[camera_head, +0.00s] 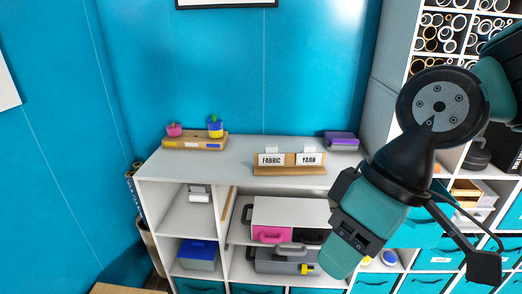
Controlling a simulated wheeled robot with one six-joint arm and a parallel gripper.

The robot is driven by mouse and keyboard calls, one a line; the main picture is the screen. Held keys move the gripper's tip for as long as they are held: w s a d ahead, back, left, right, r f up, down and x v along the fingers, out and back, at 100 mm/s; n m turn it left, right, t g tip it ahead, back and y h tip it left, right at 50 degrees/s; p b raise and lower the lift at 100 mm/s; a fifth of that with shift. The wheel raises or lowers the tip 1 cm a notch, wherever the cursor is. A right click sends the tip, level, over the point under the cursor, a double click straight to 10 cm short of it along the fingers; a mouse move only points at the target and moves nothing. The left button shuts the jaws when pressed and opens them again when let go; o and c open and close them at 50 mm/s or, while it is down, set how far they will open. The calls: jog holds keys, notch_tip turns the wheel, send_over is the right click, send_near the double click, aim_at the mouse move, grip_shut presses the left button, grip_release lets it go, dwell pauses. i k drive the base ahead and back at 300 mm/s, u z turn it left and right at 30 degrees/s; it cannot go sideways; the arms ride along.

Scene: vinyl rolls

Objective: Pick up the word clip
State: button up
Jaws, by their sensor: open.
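Two white word cards stand on a light wooden holder on top of the white shelf unit, near the middle. The left one (271,160) reads FABRIC and the right one (309,159) reads YARN. The wooden holder (290,170) lies under them. I cannot tell which of these is the word clip. My gripper (412,226), teal and black, hangs at the right, in front of the shelf unit's right side. It is open, with nothing seen in it. It is to the right of the cards and apart from them in the picture.
On the shelf unit's white top (215,170) are a wooden tray (190,143) with pink and blue items at left and a purple-grey case (342,141) at right. Boxes and cases fill the shelves below. A tall rack of rolls (437,38) stands at right.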

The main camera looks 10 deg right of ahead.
aim_at(309, 156)
jog(key=u, duration=0.3)
jog(key=i, duration=0.75)
jog(key=z, duration=0.6)
jog(key=i, duration=0.8)
jog(key=z, duration=0.75)
